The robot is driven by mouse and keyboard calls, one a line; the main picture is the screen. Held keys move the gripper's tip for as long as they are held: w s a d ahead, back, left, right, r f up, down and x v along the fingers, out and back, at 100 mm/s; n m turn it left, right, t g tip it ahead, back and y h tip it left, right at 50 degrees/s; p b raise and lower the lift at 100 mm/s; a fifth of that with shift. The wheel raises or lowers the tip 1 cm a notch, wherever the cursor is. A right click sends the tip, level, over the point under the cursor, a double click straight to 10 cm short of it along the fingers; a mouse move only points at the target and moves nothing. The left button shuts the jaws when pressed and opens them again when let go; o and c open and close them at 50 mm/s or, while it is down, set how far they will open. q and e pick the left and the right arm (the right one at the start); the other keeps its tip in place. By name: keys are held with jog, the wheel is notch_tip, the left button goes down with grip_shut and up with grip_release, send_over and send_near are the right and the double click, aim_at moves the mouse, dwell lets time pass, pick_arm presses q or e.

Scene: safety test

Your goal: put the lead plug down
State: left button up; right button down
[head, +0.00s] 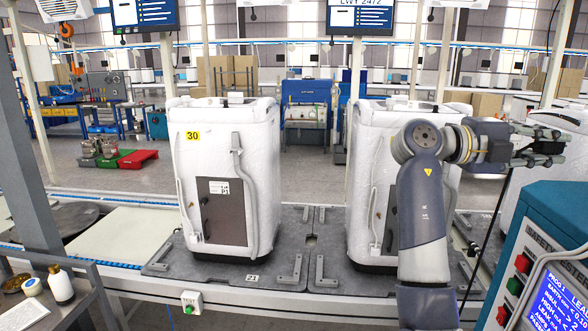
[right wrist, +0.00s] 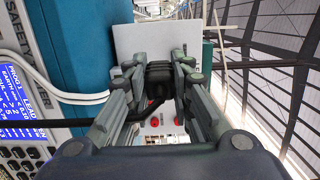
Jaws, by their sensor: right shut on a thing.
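My right gripper (head: 550,143) is at the right of the head view, above and behind the teal safety tester (head: 560,212). It is shut on the black lead plug (right wrist: 158,78), which sits between the fingers in the right wrist view, where the gripper (right wrist: 158,68) also shows. A black cable runs from the plug toward the lower left there. In the head view the plug is small and partly hidden by the fingers, and a dark cable hangs below it. My left gripper is not in view.
A white appliance (head: 222,170) tagged 30 stands on a grey pallet (head: 160,262); a second one (head: 365,160) stands behind my right arm. In the wrist view, a light grey panel (right wrist: 150,40) and red round parts (right wrist: 153,122) are beyond the plug. A side table with bottles is lower left.

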jog(key=w+a+f+n+t+y, duration=0.2)
jog(key=f+n+t, duration=0.15)
jog(key=f, duration=0.55)
jog(key=w+a+f+n+t+y, duration=0.1)
jog(key=a+f+n+t+y, duration=0.15)
jog(key=f+t, duration=0.4)
jog(key=w+a+f+n+t+y, duration=0.1)
jog(key=w+a+f+n+t, duration=0.15)
jog(key=f, duration=0.85)
jog(key=s+a+f+n+t+y, duration=0.5)
jog(key=s+a+f+n+y, duration=0.15)
jog(key=a+f, duration=0.2)
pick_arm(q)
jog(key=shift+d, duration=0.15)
pick_arm(e)
jog(key=s+a+n+y, duration=0.3)
jog(key=s+a+y, duration=0.3)
jog(key=s, duration=0.5)
jog(key=shift+a, duration=1.05)
jog(key=shift+s+t, duration=0.15)
jog(key=shift+t, duration=0.1)
